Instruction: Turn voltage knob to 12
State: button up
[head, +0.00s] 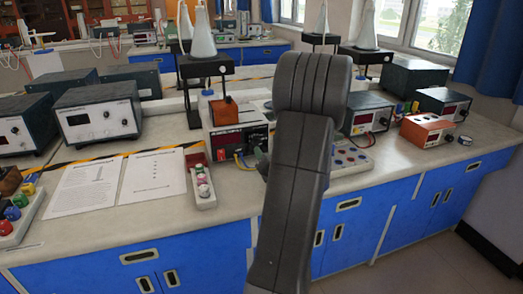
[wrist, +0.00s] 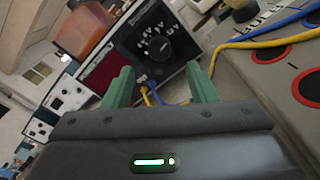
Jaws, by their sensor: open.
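The voltage knob (wrist: 158,48) is a round black dial with a pointer, ringed by white scale marks, on the dark front panel of a power supply. The pointer's setting is too small to read. My gripper (wrist: 161,82) is open, its two green fingers apart and empty, pointing toward the panel below the knob and not around it.
Yellow and blue cables (wrist: 152,94) plug in below the knob, between my fingers. An orange box (wrist: 84,32) sits on the supply. A panel with red rings (wrist: 305,90) lies at right.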

aim_at(259, 144)
jog(key=v, duration=0.6)
jog(key=shift+s+d, duration=0.1)
jog(key=shift+s, duration=0.25)
jog(key=shift+w, duration=0.1)
jog(key=x, duration=1.3)
jog(key=shift+w, duration=0.35)
